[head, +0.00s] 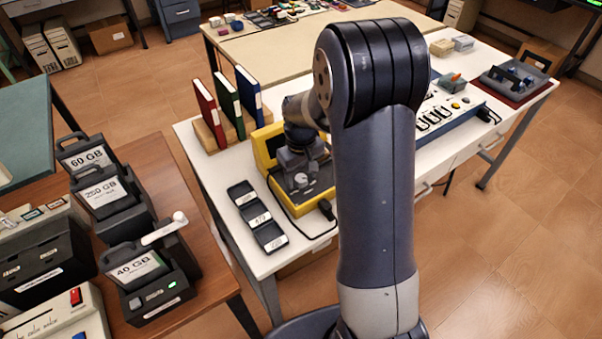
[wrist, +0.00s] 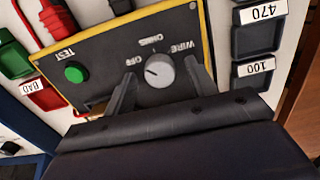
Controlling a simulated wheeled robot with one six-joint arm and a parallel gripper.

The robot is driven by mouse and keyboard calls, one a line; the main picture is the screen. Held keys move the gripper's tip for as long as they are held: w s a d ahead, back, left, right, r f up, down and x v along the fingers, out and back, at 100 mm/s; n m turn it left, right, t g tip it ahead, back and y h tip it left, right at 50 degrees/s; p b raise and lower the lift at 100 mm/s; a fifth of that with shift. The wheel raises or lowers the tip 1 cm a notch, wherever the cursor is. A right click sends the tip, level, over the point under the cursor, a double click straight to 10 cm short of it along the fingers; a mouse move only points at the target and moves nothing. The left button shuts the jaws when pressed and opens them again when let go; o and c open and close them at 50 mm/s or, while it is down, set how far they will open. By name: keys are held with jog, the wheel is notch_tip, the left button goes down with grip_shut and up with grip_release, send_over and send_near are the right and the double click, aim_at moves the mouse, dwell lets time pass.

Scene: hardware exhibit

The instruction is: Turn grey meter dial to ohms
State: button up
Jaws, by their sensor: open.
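The yellow-edged meter (head: 258,152) stands on the white table in the head view, with my gripper (head: 303,163) over its dark panel. In the wrist view the dark panel (wrist: 103,52) carries the round grey dial (wrist: 160,71), with OFF, OHMS and WIRE labels around it. My gripper (wrist: 162,72) is open, with one finger on each side of the dial. I cannot tell whether either finger touches it. A green TEST button (wrist: 75,73) is on the panel's left.
Black trays (head: 257,217) labelled with numbers lie left of the meter. Red, green and blue upright books (head: 228,103) stand behind it. A black lead (head: 325,208) lies at the meter's right. A blue panel (head: 450,125) with switches is further right.

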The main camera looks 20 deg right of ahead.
jog(key=c, duration=1)
jog(key=shift+m, duration=0.4)
jog(key=m, duration=0.3)
jog(key=shift+m+b, duration=0.3)
jog(key=shift+b, duration=0.05)
jog(key=m, duration=0.4)
jog(key=shift+m, duration=0.3)
jog(key=o, duration=1)
